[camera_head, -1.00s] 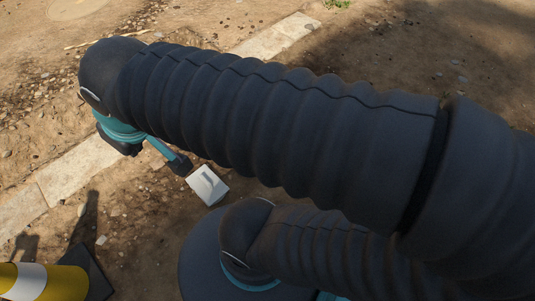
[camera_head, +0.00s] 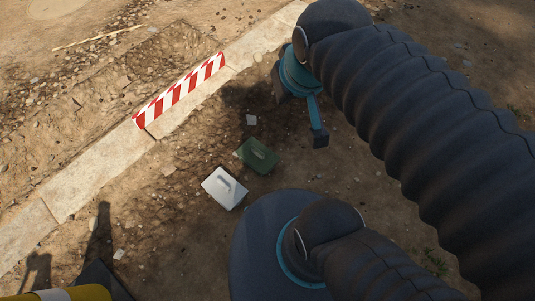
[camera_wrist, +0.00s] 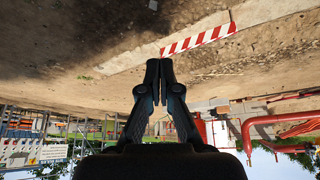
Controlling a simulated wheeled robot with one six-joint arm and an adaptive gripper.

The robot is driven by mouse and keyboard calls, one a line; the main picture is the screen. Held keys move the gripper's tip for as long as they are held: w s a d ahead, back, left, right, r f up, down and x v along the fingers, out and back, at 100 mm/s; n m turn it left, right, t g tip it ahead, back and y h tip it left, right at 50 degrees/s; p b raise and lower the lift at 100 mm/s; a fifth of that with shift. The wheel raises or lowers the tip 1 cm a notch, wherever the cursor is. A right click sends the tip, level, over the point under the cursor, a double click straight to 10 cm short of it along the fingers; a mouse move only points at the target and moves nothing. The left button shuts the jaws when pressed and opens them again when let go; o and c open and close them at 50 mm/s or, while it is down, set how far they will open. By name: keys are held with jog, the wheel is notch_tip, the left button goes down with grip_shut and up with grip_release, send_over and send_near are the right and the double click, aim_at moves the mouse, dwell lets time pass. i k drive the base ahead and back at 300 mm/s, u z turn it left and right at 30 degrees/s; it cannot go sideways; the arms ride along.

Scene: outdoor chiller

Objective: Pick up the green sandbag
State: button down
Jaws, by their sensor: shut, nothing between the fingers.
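The green sandbag (camera_head: 257,156) lies on the dirt in the head view, a dark green block with a handle on top. A white block with a handle (camera_head: 224,188) lies just below and left of it, close beside it. My gripper (camera_wrist: 160,68) shows in the wrist view with its two dark fingers together and nothing between them. The wrist picture is upside down, with the sky at the bottom, and the green sandbag cannot be seen in it. In the head view my arm's end is above and right of the sandbag, apart from it.
A red-and-white striped barrier (camera_head: 181,91) lies along the pale concrete kerb (camera_head: 95,173); it also shows in the wrist view (camera_wrist: 198,39). A yellow object with a white band (camera_head: 70,293) stands at the lower left. Pebbled dirt around the sandbag is mostly clear.

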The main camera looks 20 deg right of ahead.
aim_at(253, 153)
jog(key=k, duration=1.3)
jog(key=u, duration=0.6)
jog(key=i, duration=0.75)
jog(key=u, duration=0.25)
